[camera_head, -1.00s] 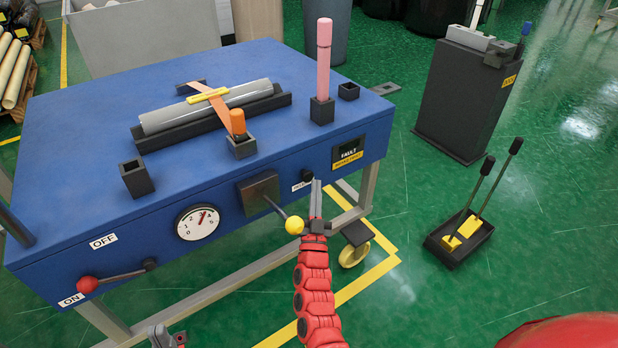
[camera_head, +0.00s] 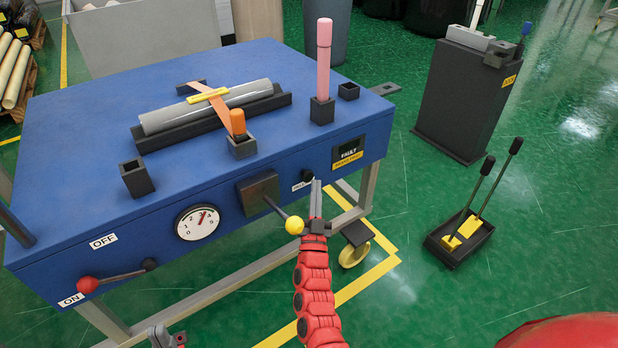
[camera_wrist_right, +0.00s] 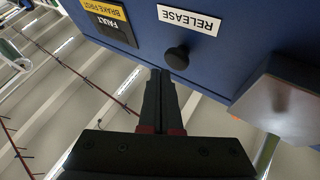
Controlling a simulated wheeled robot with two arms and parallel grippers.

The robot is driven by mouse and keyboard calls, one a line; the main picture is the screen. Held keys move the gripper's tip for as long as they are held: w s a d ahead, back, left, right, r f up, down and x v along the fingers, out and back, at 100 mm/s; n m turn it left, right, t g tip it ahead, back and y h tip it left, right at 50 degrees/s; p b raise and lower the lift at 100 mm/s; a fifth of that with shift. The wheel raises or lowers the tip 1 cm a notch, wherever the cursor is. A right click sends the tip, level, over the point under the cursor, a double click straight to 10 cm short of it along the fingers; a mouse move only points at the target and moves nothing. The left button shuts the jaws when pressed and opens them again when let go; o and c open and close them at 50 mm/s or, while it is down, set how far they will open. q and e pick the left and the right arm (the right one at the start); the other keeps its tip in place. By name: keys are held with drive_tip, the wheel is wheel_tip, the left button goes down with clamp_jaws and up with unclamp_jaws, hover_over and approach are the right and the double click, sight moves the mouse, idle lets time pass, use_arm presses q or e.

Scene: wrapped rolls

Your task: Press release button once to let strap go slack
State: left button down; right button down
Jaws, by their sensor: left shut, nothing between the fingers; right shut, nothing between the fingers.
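The release button (camera_head: 307,174) is a small black knob on the blue bench's front panel. In the right wrist view the button (camera_wrist_right: 177,57) stands out beneath the RELEASE label (camera_wrist_right: 189,20), which appears upside down. My right gripper (camera_head: 316,187) is shut and empty, its fingertips (camera_wrist_right: 159,74) close to the button; a small gap seems to show, but contact is hard to judge. The orange strap (camera_head: 209,96) crosses the grey wrapped roll (camera_head: 165,118) and looks straight. My left gripper (camera_head: 166,337) is shut and empty at the bottom edge, partly cut off.
A yellow-knobbed lever (camera_head: 294,225) stands just left of my right gripper. The dial gauge (camera_head: 198,221), the FAULT display (camera_head: 348,152) and a red-knobbed lever (camera_head: 88,285) by ON are on the panel. A black tray (camera_head: 459,240) with two handles lies on the floor at right.

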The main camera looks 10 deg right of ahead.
drive_tip(key=shift+w, duration=0.15)
drive_tip(key=shift+w+a, duration=0.1)
drive_tip(key=shift+w, duration=0.15)
drive_tip(key=shift+w+a, duration=0.3)
drive_tip(key=shift+w, duration=0.55)
idle(1.2)
drive_tip(key=shift+s, duration=0.15)
drive_tip(key=shift+s+d, duration=0.2)
drive_tip(key=shift+s, duration=0.35)
drive_tip(key=shift+s+d, duration=0.2)
drive_tip(key=shift+s, duration=0.35)
